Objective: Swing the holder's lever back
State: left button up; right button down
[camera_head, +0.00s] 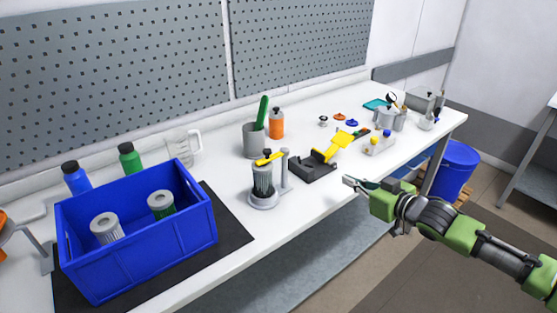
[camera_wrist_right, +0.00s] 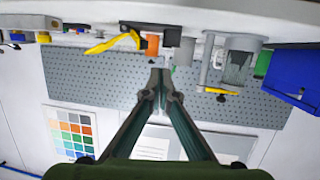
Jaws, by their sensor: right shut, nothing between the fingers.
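A grey holder (camera_head: 263,201) with a round base and side post stands upright near the table's front edge, with a dark ribbed cylinder in it. Its yellow lever (camera_head: 269,158) lies across the top, reaching to the post. In the right wrist view, which is upside down, the holder (camera_wrist_right: 237,68) and its lever (camera_wrist_right: 217,91) show right of the fingers. My right gripper (camera_head: 347,180) is shut and empty, in front of the table edge, right of the holder and clear of it. It also shows in the wrist view (camera_wrist_right: 160,80). My left gripper is out of view.
A grey cup (camera_head: 254,141) and orange bottle (camera_head: 276,124) stand behind. A blue crate (camera_head: 150,246) stands left. Table front is clear beside the holder.

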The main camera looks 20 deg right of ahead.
jog(key=s+a+r+n+g+y+b, duration=0.1)
jog(key=s+a+r+y, duration=0.3)
jog(key=a+r, duration=0.7)
jog(key=shift+s+a+n, duration=0.35)
jog(key=shift+a+n, duration=0.1)
jog(key=shift+n, duration=0.45)
jog(key=p, duration=0.5)
send_near(270, 152)
jog(key=x, duration=0.6)
jog(key=shift+w+a+f, duration=0.2)
jog(key=shift+w+f, duration=0.05)
jog(key=shift+w, duration=0.2)
